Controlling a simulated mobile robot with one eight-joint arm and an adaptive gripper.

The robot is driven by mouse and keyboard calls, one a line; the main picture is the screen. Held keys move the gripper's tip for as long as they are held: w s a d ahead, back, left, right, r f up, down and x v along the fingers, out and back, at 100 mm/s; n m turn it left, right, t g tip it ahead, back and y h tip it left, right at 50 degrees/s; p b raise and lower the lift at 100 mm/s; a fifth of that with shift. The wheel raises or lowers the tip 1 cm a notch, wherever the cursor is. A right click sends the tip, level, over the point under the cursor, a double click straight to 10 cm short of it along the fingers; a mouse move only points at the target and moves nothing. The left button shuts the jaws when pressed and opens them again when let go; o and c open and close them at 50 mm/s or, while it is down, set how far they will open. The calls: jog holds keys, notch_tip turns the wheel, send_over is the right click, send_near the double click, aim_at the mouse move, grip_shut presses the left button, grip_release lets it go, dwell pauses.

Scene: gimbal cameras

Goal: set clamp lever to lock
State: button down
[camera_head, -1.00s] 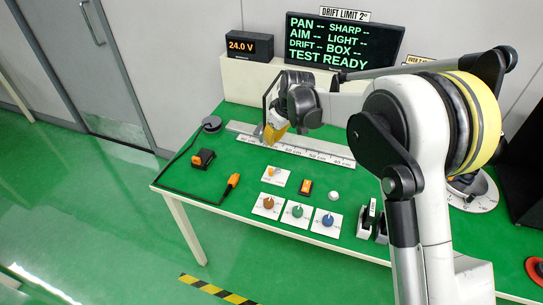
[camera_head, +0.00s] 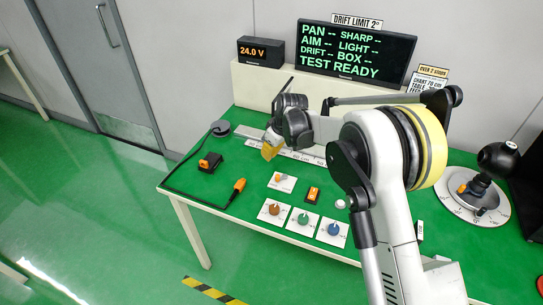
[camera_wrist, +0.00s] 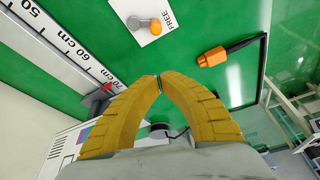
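The clamp lever, a small lever with a grey hub and an orange knob (camera_wrist: 157,27), is on a white plate (camera_wrist: 150,39) marked FREE in the wrist view. Its orange end lies on the FREE side of the hub. No LOCK mark is readable. In the head view, this plate (camera_head: 290,187) lies on the green table, in front of the ruler rail. My gripper (camera_wrist: 160,79) has yellow fingers whose tips meet with nothing between them. In the head view, my gripper (camera_head: 268,151) is above the rail, behind and left of the lever plate, apart from it.
The ruler rail (camera_wrist: 50,45) runs close by. Several dial plates, including one with a green knob (camera_head: 302,219), and an orange rocker switch (camera_head: 313,194) sit in front. A black box with an orange switch (camera_head: 208,163) stands left.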

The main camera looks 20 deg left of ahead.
aim_at(278, 175)
jog(key=b+x, duration=0.2)
jog(key=x, duration=0.5)
jog(key=shift+w+a+f, duration=0.1)
jog(key=shift+a+f, duration=0.05)
jog(key=shift+f, duration=0.2)
jog(key=d, duration=0.1)
jog(key=s+d+b, duration=0.1)
jog(key=d, duration=0.1)
jog(key=shift+s+d+r, duration=0.2)
jog(key=shift+s+d, duration=0.05)
jog(key=shift+d, duration=0.1)
jog(key=shift+s+d+n+g, duration=0.2)
jog(key=shift+s+n+g, duration=0.25)
jog(key=shift+n, duration=0.85)
jog(key=n, duration=0.2)
jog(key=s+d+n+g, duration=0.1)
jog(key=n, duration=0.1)
jog(key=shift+s+n, duration=0.2)
jog(key=shift+n, duration=0.1)
jog(key=shift+s+d+n+g, duration=0.25)
jog(key=shift+d+n+g, duration=0.25)
jog(key=shift+n, duration=0.6)
jog(key=shift+s+d, duration=0.1)
jog(key=shift+d, duration=0.2)
jog(key=shift+w+r, duration=0.1)
jog(key=shift+w, duration=0.6)
